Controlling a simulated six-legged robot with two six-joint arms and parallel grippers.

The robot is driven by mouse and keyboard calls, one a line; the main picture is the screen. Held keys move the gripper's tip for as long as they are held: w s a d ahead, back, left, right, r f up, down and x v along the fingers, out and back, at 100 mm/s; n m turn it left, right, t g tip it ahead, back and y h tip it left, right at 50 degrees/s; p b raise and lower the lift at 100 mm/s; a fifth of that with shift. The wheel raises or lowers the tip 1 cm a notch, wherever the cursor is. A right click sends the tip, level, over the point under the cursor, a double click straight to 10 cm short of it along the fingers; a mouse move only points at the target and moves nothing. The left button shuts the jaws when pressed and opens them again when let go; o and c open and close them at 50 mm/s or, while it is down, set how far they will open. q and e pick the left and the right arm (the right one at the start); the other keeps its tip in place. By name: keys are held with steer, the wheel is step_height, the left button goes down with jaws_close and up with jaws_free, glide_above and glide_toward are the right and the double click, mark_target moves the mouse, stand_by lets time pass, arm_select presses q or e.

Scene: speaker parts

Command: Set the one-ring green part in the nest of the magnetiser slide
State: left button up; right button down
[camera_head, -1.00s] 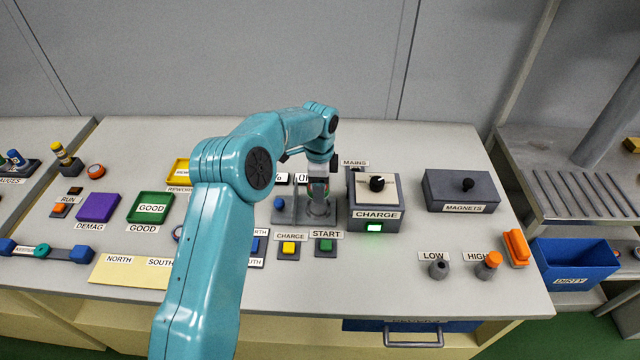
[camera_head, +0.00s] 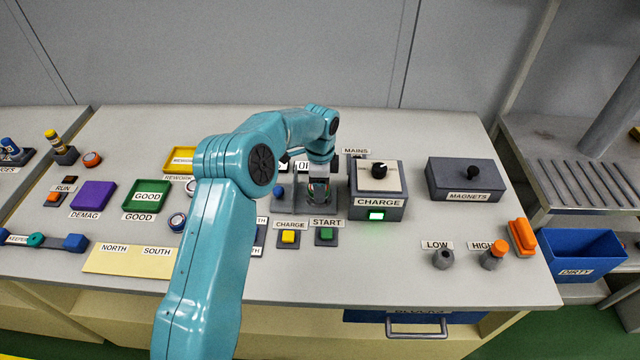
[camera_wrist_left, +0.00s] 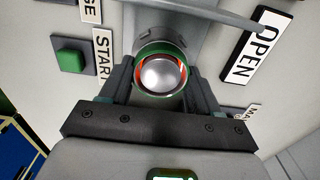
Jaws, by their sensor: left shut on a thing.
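My left gripper (camera_head: 318,183) is over the grey magnetiser slide (camera_head: 290,200), left of the charge box. In the left wrist view its fingers (camera_wrist_left: 160,85) are shut on the green part (camera_wrist_left: 161,73), which has a green outer band, a red-orange inner ring and a silver domed middle. The number of rings on its side cannot be read. A grey round seat (camera_wrist_left: 158,47) shows just behind the part. Whether the part rests fully in the nest is hidden by the part and fingers. My right gripper is not in view.
The charge box (camera_head: 377,190) with a lit green display stands right of the slide. Yellow (camera_head: 288,237) and green (camera_head: 326,234) buttons sit in front. An OPEN label (camera_wrist_left: 256,45) lies beside the slide. The bench between the START button and LOW post (camera_head: 443,258) is clear.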

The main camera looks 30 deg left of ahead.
arm_select(q)
steer(key=shift+f+b, duration=0.35)
steer(key=shift+f, duration=0.1)
steer(key=o, duration=1.5)
step_height(320, 180, up, 16)
steer(key=shift+r, duration=0.15)
steer(key=shift+s, duration=0.1)
